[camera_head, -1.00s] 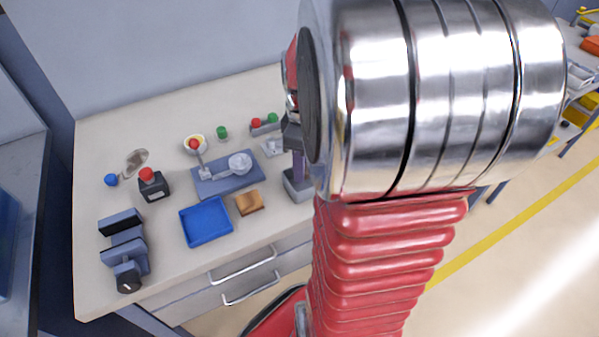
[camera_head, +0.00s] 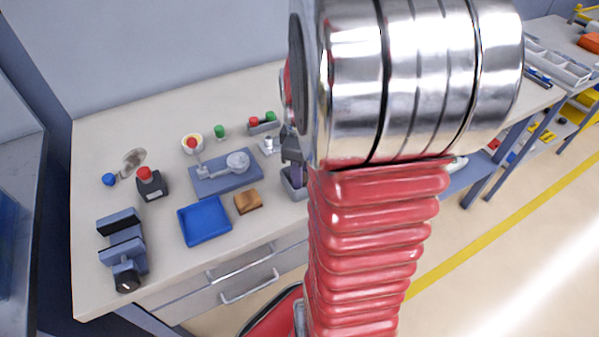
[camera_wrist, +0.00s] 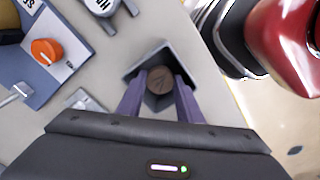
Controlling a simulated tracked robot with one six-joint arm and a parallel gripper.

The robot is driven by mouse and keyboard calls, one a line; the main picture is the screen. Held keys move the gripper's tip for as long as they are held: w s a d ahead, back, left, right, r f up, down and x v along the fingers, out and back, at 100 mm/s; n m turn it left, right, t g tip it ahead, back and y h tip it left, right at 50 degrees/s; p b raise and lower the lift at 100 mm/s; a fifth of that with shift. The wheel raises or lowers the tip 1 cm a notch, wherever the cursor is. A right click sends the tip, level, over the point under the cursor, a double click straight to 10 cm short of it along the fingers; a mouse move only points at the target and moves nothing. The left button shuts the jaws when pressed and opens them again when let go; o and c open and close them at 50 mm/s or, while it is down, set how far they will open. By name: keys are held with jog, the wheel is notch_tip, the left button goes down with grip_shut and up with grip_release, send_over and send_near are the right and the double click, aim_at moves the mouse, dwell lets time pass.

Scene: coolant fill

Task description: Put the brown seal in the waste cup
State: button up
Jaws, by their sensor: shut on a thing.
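The brown seal (camera_wrist: 160,80) is a small round disc between the purple fingertips of my gripper (camera_wrist: 158,88) in the wrist view. My gripper is shut on it. The waste cup (camera_wrist: 158,57) is a square grey cup whose walls surround the seal and fingertips in that view; how deep the seal sits cannot be told. In the head view the cup (camera_head: 294,187) stands near the bench's front edge, and the purple fingers reach down at it. The seal is hidden there, and my arm covers part of the gripper.
A blue tray (camera_head: 205,221), a brown block (camera_head: 248,202) and a grey-blue fixture plate (camera_head: 226,178) lie left of the cup. A red button box (camera_head: 150,184) and a vise (camera_head: 123,246) stand farther left. An orange knob (camera_wrist: 46,51) shows in the wrist view.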

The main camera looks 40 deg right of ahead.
jog(key=o, duration=0.8)
jog(key=shift+o, duration=0.2)
notch_tip(320, 180, up, 12)
dwell(0.6)
jog(key=s+a+r+m+t, duration=0.1)
jog(key=s+a+m+t, duration=0.1)
jog(key=a, duration=0.9)
jog(key=s+a+r+m+t, duration=0.2)
jog(key=a+m+t, duration=0.1)
jog(key=a, duration=0.9)
jog(key=shift+a+m+t, duration=0.25)
jog(key=shift+m+t, duration=0.05)
jog(key=shift+m, duration=0.1)
jog(key=shift+s, duration=0.1)
